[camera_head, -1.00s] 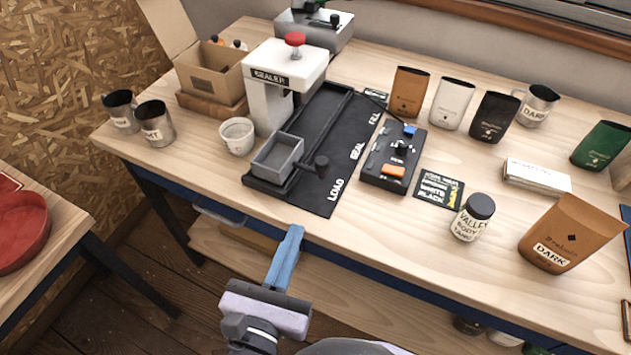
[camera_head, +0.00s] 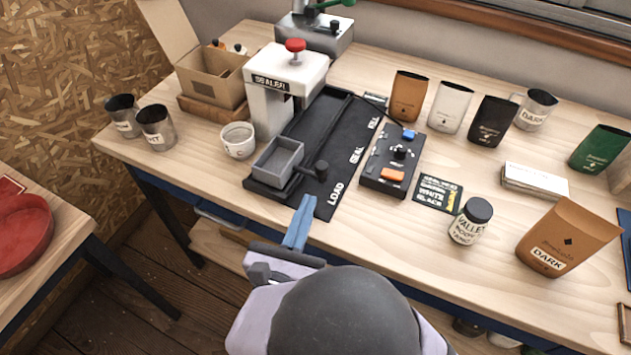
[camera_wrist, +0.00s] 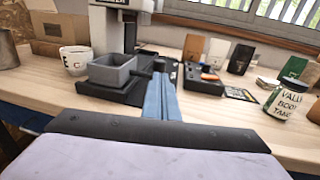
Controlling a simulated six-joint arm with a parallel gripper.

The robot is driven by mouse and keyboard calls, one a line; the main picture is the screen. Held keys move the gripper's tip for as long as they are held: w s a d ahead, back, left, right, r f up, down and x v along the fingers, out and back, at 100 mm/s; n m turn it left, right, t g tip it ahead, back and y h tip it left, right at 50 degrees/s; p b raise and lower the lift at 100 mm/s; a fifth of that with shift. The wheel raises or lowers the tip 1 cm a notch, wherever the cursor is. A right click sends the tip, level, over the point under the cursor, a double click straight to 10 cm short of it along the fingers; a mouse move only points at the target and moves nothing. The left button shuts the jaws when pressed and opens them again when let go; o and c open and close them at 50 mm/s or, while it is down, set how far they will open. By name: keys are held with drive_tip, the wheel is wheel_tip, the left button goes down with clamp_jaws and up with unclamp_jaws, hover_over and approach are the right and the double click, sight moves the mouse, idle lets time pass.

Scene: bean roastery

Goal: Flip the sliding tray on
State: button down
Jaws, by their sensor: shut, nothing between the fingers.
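The sliding tray (camera_head: 277,161) is a small grey open box at the LOAD end of a black rail track beside the white sealer (camera_head: 266,94). A black knob (camera_head: 322,169) stands at the tray's right side. My gripper (camera_head: 304,203) has blue fingers, shut and empty, with the tips near the front edge of the black mat, just in front of and below the knob. In the wrist view the tray (camera_wrist: 112,70) lies left of my fingers (camera_wrist: 160,92), with a gap between them. The tray looks empty.
A control box (camera_head: 392,163) with an orange switch (camera_head: 392,174) and a blue button stands right of the mat. A white cup (camera_head: 238,141) stands left of the tray. A jar (camera_head: 471,222) and several coffee bags stand further right.

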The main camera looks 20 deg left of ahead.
sight(321, 173)
drive_tip(key=shift+w+a+f+p, duration=0.1)
drive_tip(key=shift+w+a+p, duration=0.1)
drive_tip(key=shift+w, duration=0.85)
drive_tip(key=shift+w+a+p, duration=0.15)
drive_tip(key=shift+w, duration=0.9)
drive_tip(key=shift+w+a+f+p, duration=0.1)
drive_tip(key=shift+w+a+p, duration=0.1)
drive_tip(key=shift+w, duration=0.85)
drive_tip(key=w+b, duration=0.8)
drive_tip(key=w, duration=1.7)
drive_tip(key=shift+w+d, duration=0.1)
drive_tip(key=shift+w, duration=0.55)
drive_tip(key=shift+r, duration=0.25)
drive_tip(key=shift+r, duration=0.1)
